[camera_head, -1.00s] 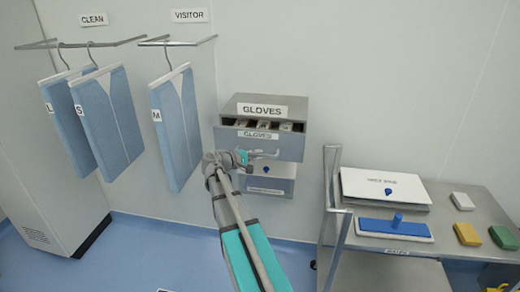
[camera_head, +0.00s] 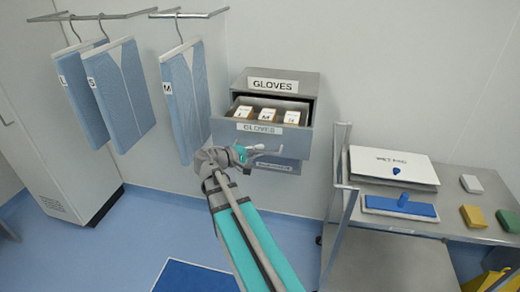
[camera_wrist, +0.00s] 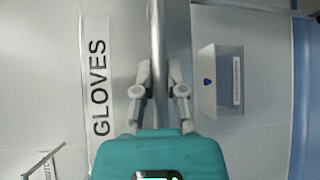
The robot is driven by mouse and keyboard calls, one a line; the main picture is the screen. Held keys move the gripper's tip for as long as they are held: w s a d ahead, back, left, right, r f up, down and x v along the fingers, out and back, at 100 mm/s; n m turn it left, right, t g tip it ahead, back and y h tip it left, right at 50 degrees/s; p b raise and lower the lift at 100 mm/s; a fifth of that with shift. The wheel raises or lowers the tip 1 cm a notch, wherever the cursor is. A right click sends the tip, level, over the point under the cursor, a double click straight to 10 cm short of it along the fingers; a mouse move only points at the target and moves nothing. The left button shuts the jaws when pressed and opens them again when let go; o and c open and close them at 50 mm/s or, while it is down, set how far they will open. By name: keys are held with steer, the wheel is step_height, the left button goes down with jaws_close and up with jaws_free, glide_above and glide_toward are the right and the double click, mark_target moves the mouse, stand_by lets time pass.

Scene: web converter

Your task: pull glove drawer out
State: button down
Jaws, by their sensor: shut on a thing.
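The glove drawer (camera_head: 228,131) is the grey upper drawer of a wall cabinet (camera_head: 243,87) labelled GLOVES. It stands well out of the cabinet, and several glove boxes (camera_head: 265,114) show inside it. Its front also shows in the wrist view (camera_wrist: 122,60), with the GLOVES label running sideways. A bar handle (camera_head: 272,164) runs across the drawer front. My gripper (camera_head: 246,154) is at the left part of this handle. In the wrist view my gripper (camera_wrist: 159,75) has its two fingers closed around the handle bar (camera_wrist: 158,35).
A lower unit (camera_head: 278,166) sits under the drawer, partly hidden. A metal cart (camera_head: 345,200) with a white box (camera_head: 395,162), a blue mop head (camera_head: 400,207) and several sponges stands to the right. Blue garments (camera_head: 185,95) hang to the left. The floor before the cabinet is open.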

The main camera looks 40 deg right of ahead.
steer(key=shift+w, duration=0.1)
steer(key=c, duration=0.7)
jaws_free()
steer(key=shift+s, duration=0.2)
